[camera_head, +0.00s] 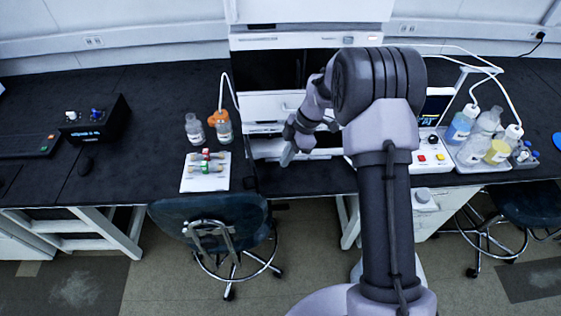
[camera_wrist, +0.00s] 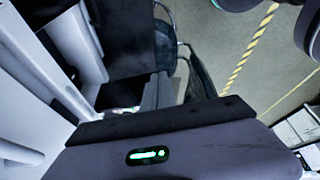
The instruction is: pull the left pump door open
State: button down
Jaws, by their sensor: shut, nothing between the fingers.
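The white chromatography stack (camera_head: 262,107) stands at the back middle of the bench, with dark recessed fronts. My arm covers much of its right side. My gripper (camera_head: 287,158) is in front of the stack's low left part, close to the bench's front edge. Its fingers look together, with nothing held. In the wrist view the grey fingers (camera_wrist: 156,92) point away beside white panels of the stack (camera_wrist: 75,40). I cannot tell which panel is the left pump door, whether it stands ajar, or whether the fingers touch it.
A white tray of small vials (camera_head: 206,172), a clear bottle (camera_head: 194,129) and an orange-capped bottle (camera_head: 223,127) stand left of the stack. A bottle tray (camera_head: 478,166) is at right. A dark chair (camera_head: 212,220) stands below the bench's front edge.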

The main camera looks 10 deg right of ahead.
jog(key=s+a+f+b, duration=0.1)
jog(key=a+f+b, duration=0.1)
jog(key=a+f, duration=0.4)
jog(key=shift+a+f, duration=0.3)
jog(key=shift+s, duration=0.1)
